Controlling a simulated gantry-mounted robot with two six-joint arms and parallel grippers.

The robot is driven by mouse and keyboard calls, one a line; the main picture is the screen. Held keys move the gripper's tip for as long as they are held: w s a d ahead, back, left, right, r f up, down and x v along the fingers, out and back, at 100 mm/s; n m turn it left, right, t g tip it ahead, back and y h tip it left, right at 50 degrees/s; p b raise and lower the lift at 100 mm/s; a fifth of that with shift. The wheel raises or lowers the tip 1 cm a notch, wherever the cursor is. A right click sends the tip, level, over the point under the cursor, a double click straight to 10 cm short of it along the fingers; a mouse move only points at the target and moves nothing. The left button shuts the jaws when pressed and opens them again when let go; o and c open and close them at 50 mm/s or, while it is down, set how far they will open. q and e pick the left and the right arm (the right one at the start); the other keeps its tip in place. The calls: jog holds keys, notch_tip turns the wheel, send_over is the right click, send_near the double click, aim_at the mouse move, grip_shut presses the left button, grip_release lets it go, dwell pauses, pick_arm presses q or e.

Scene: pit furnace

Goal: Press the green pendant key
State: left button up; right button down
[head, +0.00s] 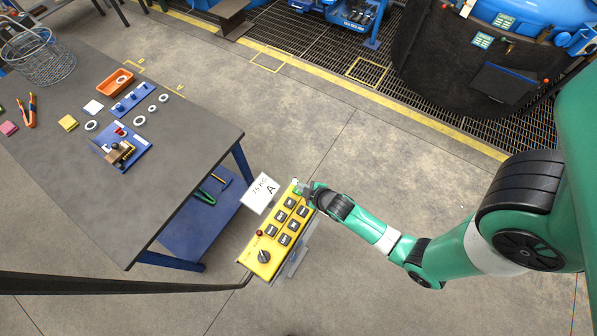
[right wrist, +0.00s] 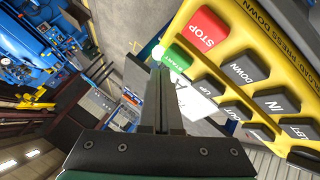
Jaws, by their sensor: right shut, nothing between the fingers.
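The yellow pendant (head: 251,256) hangs beside the table, with black keys, a dark red button and a black knob on its face. In the right wrist view, the green START key (right wrist: 177,58) is at the pendant's edge, next to the red STOP key (right wrist: 205,30). My right gripper (head: 306,189) is at the pendant's far end in the head view. In the right wrist view its shut, empty fingers (right wrist: 158,68) end right at the green key's left edge; whether they touch it I cannot tell. My left gripper is not in view.
A white card marked 75 KG A (head: 261,192) sits beside the pendant. A dark table (head: 190,155) with small parts, an orange tray (head: 115,82) and a wire basket (head: 38,58) stands at left. Open concrete floor lies beyond the pendant.

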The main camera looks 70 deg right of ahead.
jog(key=shift+r, duration=0.15)
notch_tip(320, 180, up, 5)
jog(key=p, duration=0.5)
